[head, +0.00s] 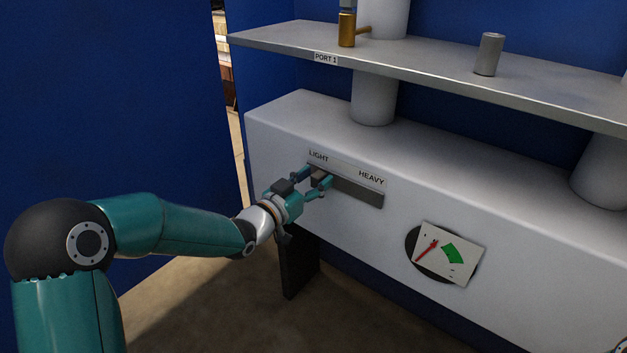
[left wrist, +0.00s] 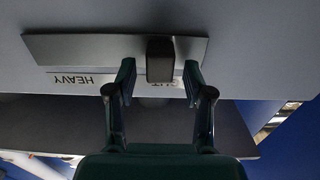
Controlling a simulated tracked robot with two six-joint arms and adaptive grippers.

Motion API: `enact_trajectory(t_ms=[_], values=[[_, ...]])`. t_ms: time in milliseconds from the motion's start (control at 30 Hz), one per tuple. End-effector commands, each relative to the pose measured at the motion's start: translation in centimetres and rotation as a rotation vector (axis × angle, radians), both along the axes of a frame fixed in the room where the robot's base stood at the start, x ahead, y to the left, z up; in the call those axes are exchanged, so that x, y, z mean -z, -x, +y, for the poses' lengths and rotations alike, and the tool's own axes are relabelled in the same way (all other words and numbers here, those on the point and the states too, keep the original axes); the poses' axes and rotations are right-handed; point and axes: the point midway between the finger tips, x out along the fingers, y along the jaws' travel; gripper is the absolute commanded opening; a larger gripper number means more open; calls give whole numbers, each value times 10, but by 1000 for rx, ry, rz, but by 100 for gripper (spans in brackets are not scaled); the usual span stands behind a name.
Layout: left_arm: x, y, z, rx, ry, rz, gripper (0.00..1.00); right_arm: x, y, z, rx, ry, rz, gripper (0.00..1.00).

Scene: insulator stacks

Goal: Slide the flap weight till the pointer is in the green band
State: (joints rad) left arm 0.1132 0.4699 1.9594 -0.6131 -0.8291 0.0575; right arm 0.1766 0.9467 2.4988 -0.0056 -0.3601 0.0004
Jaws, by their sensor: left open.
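The flap weight (left wrist: 160,59) is a dark block on a grey slide plate (left wrist: 90,48), near the LIGHT end. In the head view the plate (head: 357,190) runs below the LIGHT and HEAVY labels, and the weight (head: 319,174) is partly hidden by my gripper. My left gripper (head: 315,178) is open, with one finger on each side of the weight; it also shows in the left wrist view (left wrist: 160,75). I cannot tell whether the fingers touch it. The dial (head: 447,254) has a red pointer (head: 427,249) left of the green band (head: 453,253).
A metal shelf (head: 430,70) labelled PORT 1 runs above the white housing (head: 510,190). A brass fitting (head: 347,29) and a grey cylinder (head: 488,54) stand on the shelf. A blue wall (head: 110,90) is at the left. The housing's front between plate and dial is clear.

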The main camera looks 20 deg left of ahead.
Motion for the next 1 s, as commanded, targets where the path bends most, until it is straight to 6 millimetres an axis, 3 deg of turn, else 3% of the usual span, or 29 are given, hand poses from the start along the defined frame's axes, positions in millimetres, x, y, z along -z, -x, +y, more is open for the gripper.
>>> enact_trajectory(t_ms=[233,500,567,833,1000], values=[[0,0,0,0,0,0,52,0,0,0,0,0,0,38],[0,0,0,0,0,0,7,0,0,0,0,0,0,38],[0,0,0,0,0,0,0,0,0,0,0,0,0,38],[1,0,-1,1,0,-1,0,1,0,0,0,0,0,38],[4,7,-22,4,0,-4,0,20,0,0,0,0,0,38]])
